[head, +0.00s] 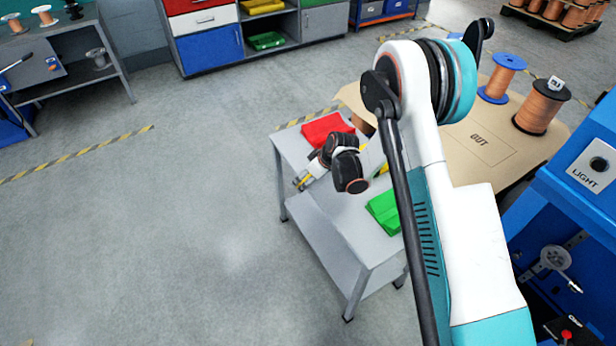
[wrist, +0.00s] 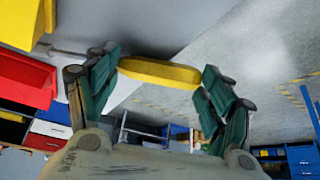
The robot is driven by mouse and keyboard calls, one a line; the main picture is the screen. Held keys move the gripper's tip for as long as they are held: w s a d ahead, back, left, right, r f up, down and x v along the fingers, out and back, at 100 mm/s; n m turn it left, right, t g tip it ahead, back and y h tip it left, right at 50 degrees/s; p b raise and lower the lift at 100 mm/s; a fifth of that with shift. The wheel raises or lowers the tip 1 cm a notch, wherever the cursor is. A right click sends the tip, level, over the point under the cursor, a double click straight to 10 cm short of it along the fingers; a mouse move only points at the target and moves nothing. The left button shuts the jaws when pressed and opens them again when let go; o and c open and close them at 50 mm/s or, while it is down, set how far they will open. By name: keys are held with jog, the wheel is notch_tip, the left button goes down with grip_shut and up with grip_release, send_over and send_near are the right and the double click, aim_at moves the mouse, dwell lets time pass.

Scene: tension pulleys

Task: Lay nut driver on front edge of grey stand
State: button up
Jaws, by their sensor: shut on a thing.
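The grey stand (head: 348,238) is a small two-level table in the middle of the head view. Its grey top also shows in the wrist view (wrist: 160,25), with its edge running diagonally behind the handle. My gripper (head: 302,181) is at the stand's left edge in the head view. In the wrist view my gripper (wrist: 161,82) is shut on the yellow handle of the nut driver (wrist: 160,72), which spans between the fingers. A thin grey shaft shows left of the fingers. I cannot tell whether the driver touches the stand.
A red bin (head: 327,129) and a green bin (head: 384,212) sit on the stand, with a yellow bin (wrist: 20,22) mostly hidden by my arm in the head view. A brown table with wire spools (head: 540,107) stands behind. Floor left of the stand is clear.

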jog(key=o, duration=1.1)
jog(key=shift+f, duration=0.1)
jog(key=s+d+r+m+t+h+p, duration=0.15)
jog(key=s+d+r, duration=0.3)
jog(key=r, duration=0.65)
jog(key=s+d+r+m+p, duration=0.15)
jog(key=s+d+r, duration=0.35)
jog(key=r, duration=0.7)
jog(key=s+d+r+m+t+h+p, duration=0.1)
jog(key=s+d+r+m, duration=0.15)
jog(key=d+r, duration=0.6)
jog(key=shift+s+d+r+m+t+h, duration=0.35)
jog(key=shift+s+d+r+m, duration=0.95)
jog(key=shift+s, duration=2.3)
jog(key=shift+s+d+r+m+t+h, duration=0.15)
jog(key=shift+s+d+r+m+h, duration=0.55)
jog(key=shift+s+r, duration=2.05)
jog(key=shift+s+d+r+m+t+h, duration=0.2)
jog(key=shift+s+d+r+m, duration=0.8)
jog(key=shift+s, duration=3.45)
